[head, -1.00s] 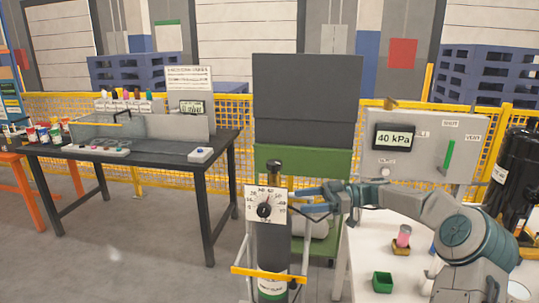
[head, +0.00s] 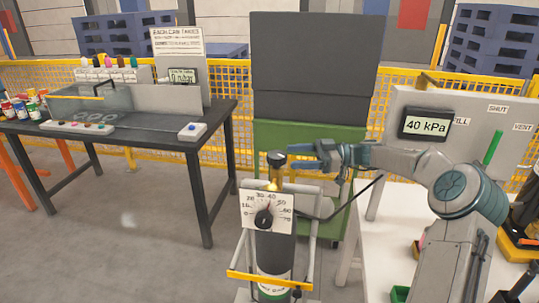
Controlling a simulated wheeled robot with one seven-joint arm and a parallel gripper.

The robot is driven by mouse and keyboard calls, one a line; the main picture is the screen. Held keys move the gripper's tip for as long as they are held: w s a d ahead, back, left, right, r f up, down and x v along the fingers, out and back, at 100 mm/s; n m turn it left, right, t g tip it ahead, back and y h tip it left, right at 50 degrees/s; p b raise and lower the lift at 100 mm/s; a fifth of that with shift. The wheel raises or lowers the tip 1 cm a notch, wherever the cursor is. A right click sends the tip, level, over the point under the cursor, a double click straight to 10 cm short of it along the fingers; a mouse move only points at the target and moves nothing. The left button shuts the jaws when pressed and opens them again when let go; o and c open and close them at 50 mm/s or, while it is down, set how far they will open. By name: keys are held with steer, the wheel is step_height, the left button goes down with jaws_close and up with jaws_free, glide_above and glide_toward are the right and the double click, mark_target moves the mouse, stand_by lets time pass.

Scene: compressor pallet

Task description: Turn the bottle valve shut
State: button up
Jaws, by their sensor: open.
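The gas bottle (head: 274,247) is a dark upright cylinder with a pale label low down, held in a small wheeled frame. Its valve has a black knob (head: 277,159) on top of a brass body (head: 274,184).
A panel on the right has a 40 kPa display (head: 426,125) and a green lever (head: 492,147) near the SHUT mark. A white table (head: 376,240) is below it. A yellow bar (head: 269,280) crosses the bottle frame. A dark workbench (head: 120,130) stands left; floor between is clear.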

mark_target(270, 157)
steer(key=a, duration=0.8)
steer(key=shift+s+p, duration=0.2)
steer(key=shift+p, duration=0.15)
steer(key=shift+c, duration=0.3)
steer(key=c, duration=0.9)
